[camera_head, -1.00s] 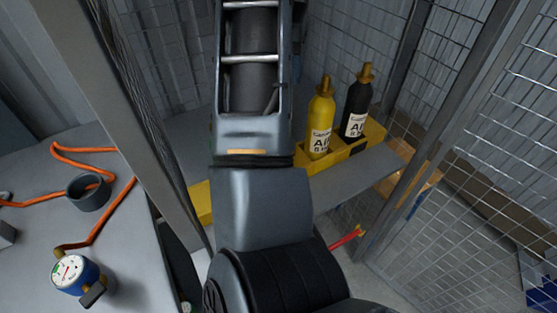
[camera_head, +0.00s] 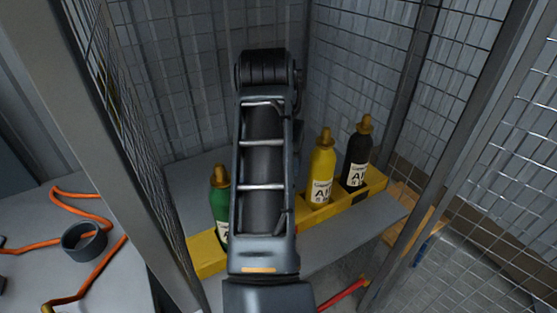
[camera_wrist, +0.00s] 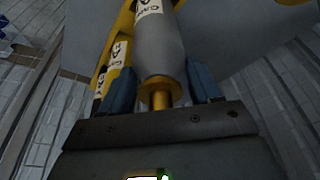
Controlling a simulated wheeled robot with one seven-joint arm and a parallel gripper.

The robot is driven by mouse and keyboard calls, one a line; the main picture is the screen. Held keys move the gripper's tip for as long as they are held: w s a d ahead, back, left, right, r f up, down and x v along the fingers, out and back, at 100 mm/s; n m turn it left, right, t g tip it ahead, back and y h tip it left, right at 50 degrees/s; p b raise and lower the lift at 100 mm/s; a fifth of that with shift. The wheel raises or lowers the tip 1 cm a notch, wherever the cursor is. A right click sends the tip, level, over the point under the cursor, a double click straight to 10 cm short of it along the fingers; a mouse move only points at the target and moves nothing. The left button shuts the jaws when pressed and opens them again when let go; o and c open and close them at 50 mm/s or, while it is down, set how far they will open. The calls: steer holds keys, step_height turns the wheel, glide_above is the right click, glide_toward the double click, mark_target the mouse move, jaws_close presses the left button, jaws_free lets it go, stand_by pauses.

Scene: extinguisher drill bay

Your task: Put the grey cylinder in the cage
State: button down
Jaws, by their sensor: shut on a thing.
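The grey cylinder (camera_wrist: 160,45) is between the two blue fingers of my gripper (camera_wrist: 160,68) in the wrist view. The gripper is shut on it near its brass neck, and its white label is farther from the fingers. In the head view my arm hides both gripper and cylinder. The mesh cage (camera_head: 205,75) surrounds a grey shelf bearing a yellow rack (camera_head: 205,262). Green (camera_head: 219,190), yellow (camera_head: 321,170) and black (camera_head: 357,155) cylinders stand in the rack. My arm covers the stretch between green and yellow. I cannot tell whether the grey cylinder touches the rack.
A cage post (camera_head: 95,140) stands close left of my arm, and another post (camera_head: 440,150) stands right. Outside on the left, a grey table (camera_head: 35,235) holds an orange hose (camera_head: 95,270) and a dark ring-shaped cup (camera_head: 84,242). A red bar (camera_head: 342,296) lies below the shelf.

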steer(key=shift+f, duration=0.2)
steer(key=shift+c, duration=1.1)
jaws_free()
steer(key=p+v, duration=0.1)
steer(key=v, duration=1.1)
steer(key=shift+p, duration=0.35)
